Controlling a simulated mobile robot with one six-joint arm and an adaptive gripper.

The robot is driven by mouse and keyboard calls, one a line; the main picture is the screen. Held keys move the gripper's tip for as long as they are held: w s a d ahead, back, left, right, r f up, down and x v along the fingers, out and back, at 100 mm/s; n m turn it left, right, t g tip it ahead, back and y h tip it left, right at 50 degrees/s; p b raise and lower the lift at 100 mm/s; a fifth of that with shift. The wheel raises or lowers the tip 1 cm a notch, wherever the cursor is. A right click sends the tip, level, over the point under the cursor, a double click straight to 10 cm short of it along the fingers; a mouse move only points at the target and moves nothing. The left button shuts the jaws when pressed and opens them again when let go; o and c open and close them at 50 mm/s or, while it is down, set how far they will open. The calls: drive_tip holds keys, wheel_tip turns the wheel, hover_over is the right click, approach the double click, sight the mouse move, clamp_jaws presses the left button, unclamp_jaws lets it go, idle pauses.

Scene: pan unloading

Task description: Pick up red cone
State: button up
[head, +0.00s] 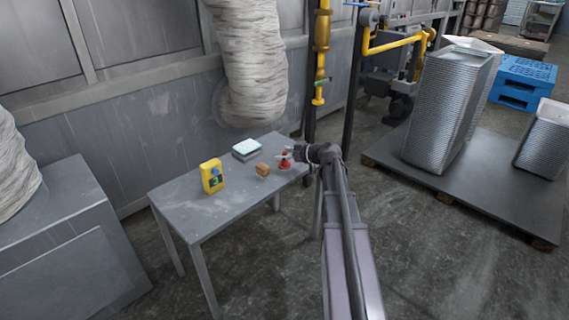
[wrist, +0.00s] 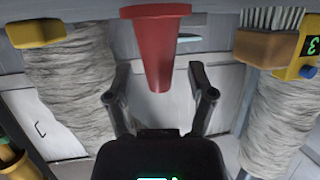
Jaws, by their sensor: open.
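The red cone (head: 284,162) stands on the grey metal table (head: 205,210) near its right end. In the wrist view, which appears upside down, the cone (wrist: 158,45) has its wide base at the top and its narrow end pointing down the picture. My gripper (head: 289,153) is at the cone in the head view and hides part of it. In the wrist view my gripper (wrist: 160,75) is open, one finger on each side of the cone's narrow end. Gaps show between the cone and both fingers, and neither appears to touch it.
A brown brush block (head: 262,169) lies left of the cone. A yellow device (head: 212,177) stands further left. A pale stack (head: 246,149) lies behind. A yellow thing (wrist: 35,32) shows at the wrist view's upper left. The table's front left is clear.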

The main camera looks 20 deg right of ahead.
idle(0.3)
clamp_jaws()
drive_tip(key=shift+r, duration=0.2)
wheel_tip(320, 180, up, 4)
drive_tip(key=p, duration=0.4)
drive_tip(key=shift+f, duration=0.25)
drive_tip(key=s+d+r+p, duration=0.1)
drive_tip(key=s+d, duration=0.9)
drive_tip(key=d, duration=0.2)
drive_tip(key=shift+d, duration=0.25)
drive_tip(key=shift+r, duration=0.1)
